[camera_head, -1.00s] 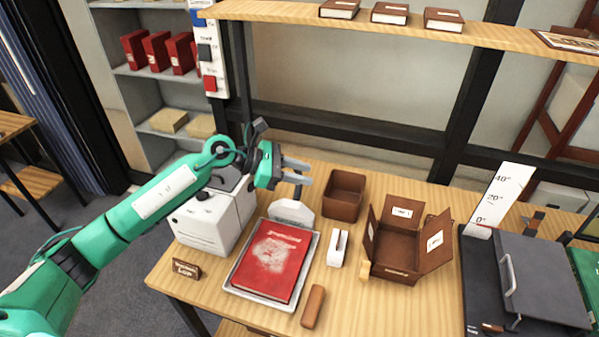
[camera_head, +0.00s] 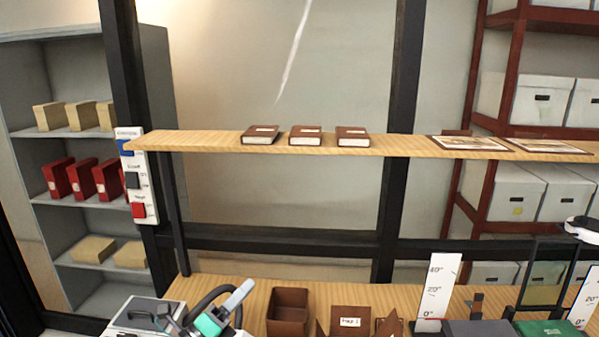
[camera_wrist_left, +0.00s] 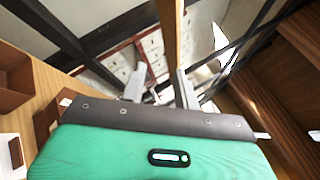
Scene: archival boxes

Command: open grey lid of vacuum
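The vacuum is cut off at the bottom left of the head view; its grey lid (camera_head: 140,310) lies on top with a dark handle on it. A black hose arches up beside the lid. My left gripper (camera_head: 240,293) is just right of the lid, apart from it, with grey fingers pointing up and right. In the left wrist view its two fingers (camera_wrist_left: 160,88) stand apart with nothing between them. Most of the vacuum's body is out of frame. My right gripper is not in view.
A brown open bin (camera_head: 288,312) stands right of my gripper. A switch panel (camera_head: 138,178) hangs on the dark post. Scale boards (camera_head: 437,290) stand at the right.

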